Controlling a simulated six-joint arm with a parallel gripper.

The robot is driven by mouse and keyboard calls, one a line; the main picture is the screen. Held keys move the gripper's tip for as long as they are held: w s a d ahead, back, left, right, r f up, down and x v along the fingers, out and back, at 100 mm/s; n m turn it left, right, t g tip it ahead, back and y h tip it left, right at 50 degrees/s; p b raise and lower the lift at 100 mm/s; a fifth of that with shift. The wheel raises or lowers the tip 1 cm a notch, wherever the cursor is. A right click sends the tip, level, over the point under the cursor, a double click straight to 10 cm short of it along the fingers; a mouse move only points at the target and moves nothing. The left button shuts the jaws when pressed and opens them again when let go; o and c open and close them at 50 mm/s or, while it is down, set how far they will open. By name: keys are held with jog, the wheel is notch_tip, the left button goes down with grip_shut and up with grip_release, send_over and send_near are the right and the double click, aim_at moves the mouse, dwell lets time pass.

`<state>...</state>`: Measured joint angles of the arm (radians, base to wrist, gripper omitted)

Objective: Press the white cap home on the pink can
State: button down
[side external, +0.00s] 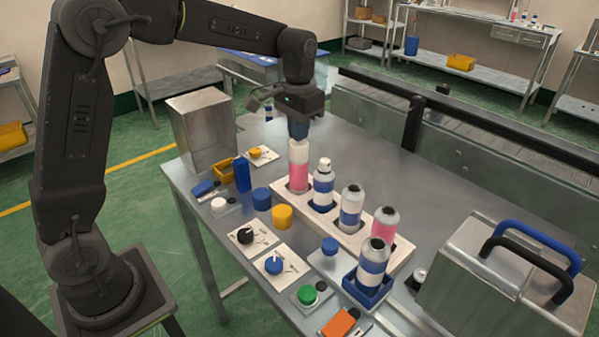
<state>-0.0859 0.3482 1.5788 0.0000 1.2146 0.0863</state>
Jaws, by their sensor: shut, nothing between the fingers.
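A pink can (299,177) stands upright at the far left end of the pale rack (345,233). Its upper part is whitish, and the white cap (299,146) appears on its top, partly covered from above. My gripper (298,134) is directly over this can, pointing down, with its fingers shut and nothing held. The fingertips look to be at or just above the cap; I cannot tell if they touch. A second pink can (384,228) with a dark top stands in the rack nearer the camera.
Blue-and-white cans (323,188) fill the rack between. Another (372,265) sits in a blue holder in front. Blue and yellow cylinders (282,216), dial plates (251,238) and a green button (307,295) crowd the front edge. A metal box (203,130) stands left; a handled case (505,280) stands right.

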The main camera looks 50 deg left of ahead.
jog(key=shift+f, duration=0.5)
dwell(0.7)
notch_tip(320, 180, up, 11)
jog(key=shift+f, duration=0.2)
dwell(1.2)
jog(key=shift+s, duration=0.1)
jog(key=s+d+r+t, duration=0.2)
jog(key=s, duration=0.9)
jog(key=s+d+f+t, duration=0.1)
jog(key=s+f, duration=0.3)
jog(key=s, duration=0.2)
jog(key=s+d+f+t, duration=0.1)
jog(key=s+f+t, duration=0.1)
jog(key=s, duration=0.5)
jog(key=shift+s+f+t, duration=0.15)
jog(key=shift+f+t, duration=0.15)
jog(key=shift+f, duration=0.6)
